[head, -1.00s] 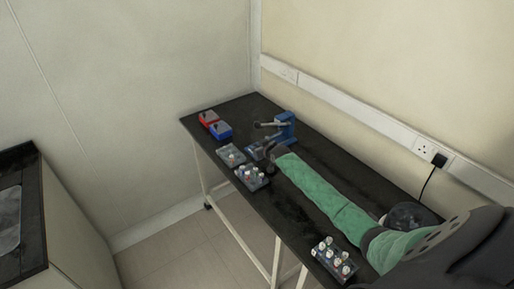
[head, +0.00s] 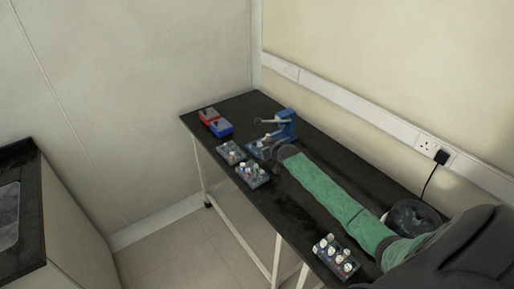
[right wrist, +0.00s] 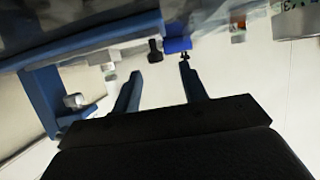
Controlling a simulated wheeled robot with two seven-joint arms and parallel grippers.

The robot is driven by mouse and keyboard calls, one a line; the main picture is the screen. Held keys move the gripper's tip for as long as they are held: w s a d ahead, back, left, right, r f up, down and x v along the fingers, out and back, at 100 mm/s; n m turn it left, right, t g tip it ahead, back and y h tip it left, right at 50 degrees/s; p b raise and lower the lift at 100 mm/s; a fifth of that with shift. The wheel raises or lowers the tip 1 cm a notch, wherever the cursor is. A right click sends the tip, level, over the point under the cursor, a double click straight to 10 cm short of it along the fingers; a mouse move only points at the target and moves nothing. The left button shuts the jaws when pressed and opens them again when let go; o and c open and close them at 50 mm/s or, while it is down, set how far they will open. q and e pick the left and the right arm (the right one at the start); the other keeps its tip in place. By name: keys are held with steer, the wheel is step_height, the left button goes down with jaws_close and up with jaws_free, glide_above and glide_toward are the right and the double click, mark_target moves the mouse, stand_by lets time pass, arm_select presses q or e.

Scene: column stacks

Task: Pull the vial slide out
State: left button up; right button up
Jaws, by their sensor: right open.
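A blue bench press (head: 285,126) with a dark lever stands near the far end of the black bench. Its blue base (head: 254,152) reaches forward toward the bench's front edge. My right gripper (head: 271,149) is close to the press, beside its base; its fingertips are small and hard to make out in the head view. In the right wrist view the right gripper (right wrist: 161,68) is open with nothing between its fingers. A small black knob (right wrist: 155,50) and a blue part (right wrist: 178,45) show beyond the fingertips. I cannot tell which part is the vial slide. My left gripper is out of view.
Two racks of vials stand at the bench's front edge, one (head: 231,152) beside another (head: 253,175). A third rack (head: 336,256) is nearer me. Red (head: 209,116) and blue (head: 221,128) boxes sit at the far left corner. A dark round bowl (head: 413,218) is by the wall.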

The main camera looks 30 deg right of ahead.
steer(key=v, duration=0.2)
steer(key=shift+s+b, duration=0.3)
steer(key=shift+b, duration=0.05)
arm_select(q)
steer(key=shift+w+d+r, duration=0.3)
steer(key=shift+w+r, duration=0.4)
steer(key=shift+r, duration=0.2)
arm_select(e)
steer(key=shift+s+r, duration=0.2)
